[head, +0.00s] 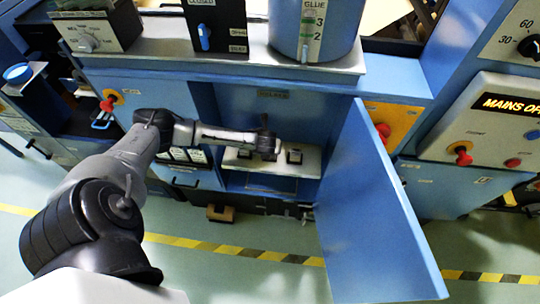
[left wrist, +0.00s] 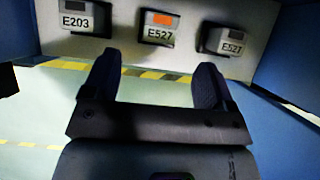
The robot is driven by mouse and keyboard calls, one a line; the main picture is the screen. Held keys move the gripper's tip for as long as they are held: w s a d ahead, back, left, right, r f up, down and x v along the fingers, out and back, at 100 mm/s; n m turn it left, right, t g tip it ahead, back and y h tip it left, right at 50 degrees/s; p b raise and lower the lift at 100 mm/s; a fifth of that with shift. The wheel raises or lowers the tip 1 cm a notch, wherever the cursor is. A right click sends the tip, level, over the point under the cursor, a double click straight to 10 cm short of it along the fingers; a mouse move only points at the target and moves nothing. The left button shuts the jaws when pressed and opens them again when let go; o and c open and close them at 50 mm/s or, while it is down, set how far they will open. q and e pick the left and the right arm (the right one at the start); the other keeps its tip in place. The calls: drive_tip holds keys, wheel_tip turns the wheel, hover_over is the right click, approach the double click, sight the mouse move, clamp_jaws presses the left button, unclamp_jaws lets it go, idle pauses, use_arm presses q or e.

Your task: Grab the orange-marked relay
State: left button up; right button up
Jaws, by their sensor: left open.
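The orange-marked relay (left wrist: 160,28) sits in the middle of a row of three on a pale panel, with an orange patch above its label E527. A relay labelled E203 (left wrist: 83,18) is to its left and another labelled E527 (left wrist: 226,40), without orange, to its right. My left gripper (left wrist: 154,76) is open and empty, its fingers pointing at the middle relay with a visible gap before it. In the head view my left gripper (head: 267,148) reaches into the open blue cabinet and hides most of the middle relay. My right gripper is out of view.
The cabinet's blue door (head: 370,205) stands open to the right of the arm. The pale relay panel (head: 270,168) lies inside between blue side walls. A grey ledge (head: 230,62) with a glue tank (head: 315,28) is above. Floor with striped tape lies below.

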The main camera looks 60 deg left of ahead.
use_arm(q)
drive_tip(key=b+x, duration=0.1)
drive_tip(key=x, duration=0.3)
drive_tip(key=shift+w+f, duration=0.1)
drive_tip(key=shift+f, duration=0.15)
drive_tip(key=b+x, duration=0.1)
drive_tip(key=x, duration=0.2)
drive_tip(key=shift+w+f, duration=0.1)
drive_tip(key=shift+f, duration=0.3)
drive_tip(key=shift+b+x, duration=0.45)
drive_tip(key=shift+x, duration=0.3)
drive_tip(key=shift+c, duration=0.2)
